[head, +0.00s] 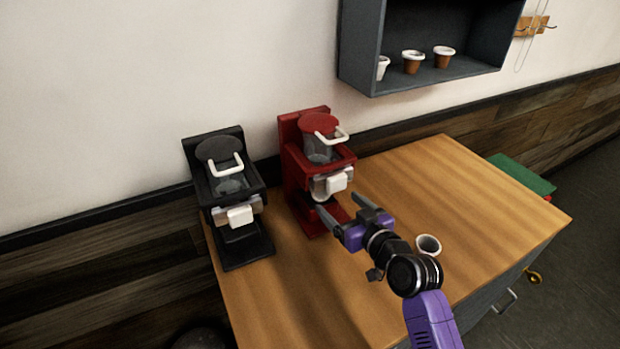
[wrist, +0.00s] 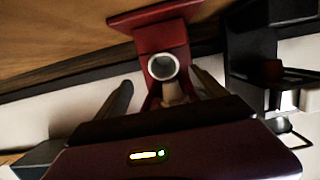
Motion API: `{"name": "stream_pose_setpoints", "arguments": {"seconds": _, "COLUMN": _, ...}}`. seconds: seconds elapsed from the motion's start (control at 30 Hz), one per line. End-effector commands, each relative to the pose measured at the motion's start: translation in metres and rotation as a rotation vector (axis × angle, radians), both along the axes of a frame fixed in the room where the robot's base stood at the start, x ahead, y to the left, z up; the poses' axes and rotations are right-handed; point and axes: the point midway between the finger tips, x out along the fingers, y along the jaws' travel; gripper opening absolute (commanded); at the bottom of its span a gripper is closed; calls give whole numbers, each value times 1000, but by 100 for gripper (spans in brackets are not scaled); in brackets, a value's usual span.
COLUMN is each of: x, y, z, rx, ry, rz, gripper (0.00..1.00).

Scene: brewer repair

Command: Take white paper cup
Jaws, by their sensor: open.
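A white cup (head: 428,245) with a dark inside stands upright on the wooden table in the head view, beside my wrist on its right. I cannot tell if it is paper. My gripper (head: 339,204) is open and empty, apart from the cup, with its fingers pointing toward the red brewer (head: 293,165). In the wrist view my gripper (wrist: 162,78) shows both fingers spread.
A black brewer (head: 245,250) stands left of the red one. A grey wall shelf (head: 360,40) holds several small pots or cups. The right part of the table (head: 480,200) is clear. A green-topped object (head: 520,177) stands beyond its far edge.

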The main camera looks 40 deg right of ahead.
Motion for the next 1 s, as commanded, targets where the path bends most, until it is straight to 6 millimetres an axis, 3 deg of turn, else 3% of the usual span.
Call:
{"name": "stream_pose_setpoints", "arguments": {"seconds": 0.43, "x": 34, "y": -7, "z": -6, "rx": 0, "ry": 1, "rz": 1, "gripper": 81}}
{"name": "stream_pose_setpoints", "arguments": {"seconds": 0.7, "x": 68, "y": -12, "z": -14, "rx": 0, "ry": 1, "rz": 1, "gripper": 81}}
{"name": "stream_pose_setpoints", "arguments": {"seconds": 1.0, "x": 75, "y": -14, "z": -18, "rx": -1, "ry": 1, "rz": 0, "gripper": 81}}
